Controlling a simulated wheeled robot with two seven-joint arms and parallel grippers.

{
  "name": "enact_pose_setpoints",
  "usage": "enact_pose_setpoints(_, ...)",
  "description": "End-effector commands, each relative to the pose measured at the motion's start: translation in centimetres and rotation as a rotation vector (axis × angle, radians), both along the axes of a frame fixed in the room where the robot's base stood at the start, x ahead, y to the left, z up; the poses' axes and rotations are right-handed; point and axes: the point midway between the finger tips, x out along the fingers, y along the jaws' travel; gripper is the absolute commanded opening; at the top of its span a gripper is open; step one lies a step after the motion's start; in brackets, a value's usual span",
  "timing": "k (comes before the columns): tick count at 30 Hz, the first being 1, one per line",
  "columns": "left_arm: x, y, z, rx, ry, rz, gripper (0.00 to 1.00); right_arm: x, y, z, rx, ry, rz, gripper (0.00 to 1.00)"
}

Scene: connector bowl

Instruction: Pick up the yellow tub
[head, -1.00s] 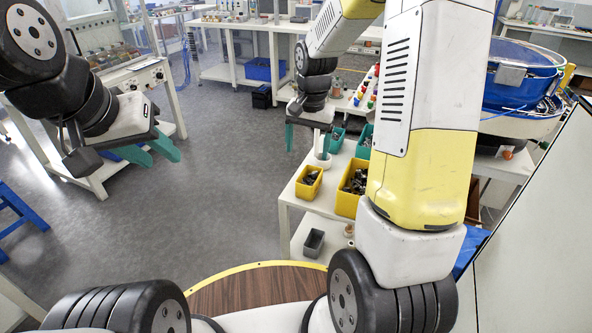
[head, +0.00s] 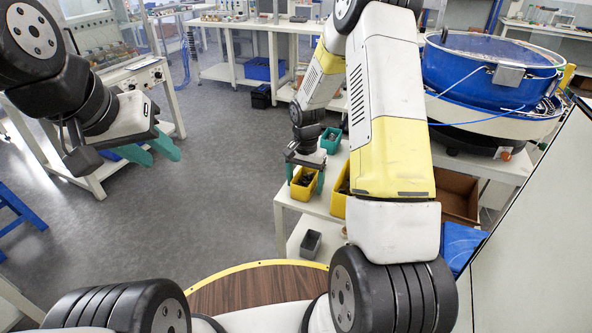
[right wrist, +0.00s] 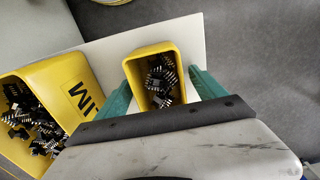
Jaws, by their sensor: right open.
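A small yellow tub (head: 304,191) stands on the white table near its front left corner. In the right wrist view the tub (right wrist: 150,57) holds dark connector pieces. My right gripper (head: 305,177) is open, with its green fingers on either side of this tub. The right wrist view shows the fingers (right wrist: 158,78) apart from the tub's side walls, with a gap on each side. My left gripper (head: 152,153) is empty and open over the floor at the left.
A larger yellow tub (right wrist: 78,92) with dark pieces stands close beside it, partly behind my right arm in the head view. A grey tub (head: 311,242) sits on the lower shelf. A blue bowl machine (head: 480,75) stands at right.

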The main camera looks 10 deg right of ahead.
Motion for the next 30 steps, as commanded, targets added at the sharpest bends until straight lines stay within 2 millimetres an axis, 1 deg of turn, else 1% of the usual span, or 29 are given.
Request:
enact_pose_setpoints(6, 0.0, 0.0, 0.0, 0.000, 0.000, 0.000, 0.36, 0.0, 0.0, -0.1, 0.000, -0.001, 0.000, 0.80)
enact_pose_setpoints(11, 0.0, 0.0, 0.0, 0.000, 0.000, 0.000, 0.36, 0.0, 0.0, -0.1, 0.000, -0.001, 0.000, 0.49)
enact_pose_setpoints(15, 0.0, 0.0, 0.0, 0.000, 0.000, 0.000, 0.36, 0.0, 0.0, -0.1, 0.000, -0.001, 0.000, 0.21)
enact_pose_setpoints(16, 0.0, 0.0, 0.0, 0.000, 0.000, 0.000, 0.36, 0.0, 0.0, -0.1, 0.001, -0.001, 0.000, 0.15)
enact_pose_setpoints(17, 0.0, 0.0, 0.0, 0.000, 0.000, 0.000, 0.36, 0.0, 0.0, 0.0, 0.000, -0.001, 0.000, 0.12)
enact_pose_setpoints(25, 0.0, 0.0, 0.0, 0.000, 0.000, 0.000, 0.36, 0.0, 0.0, 0.1, 0.000, -0.001, 0.000, 0.12)
enact_pose_setpoints(30, 0.0, 0.0, 0.0, 0.000, 0.000, 0.000, 0.36, 0.1, 0.0, 1.2, 0.000, -0.004, -0.001, 0.12)
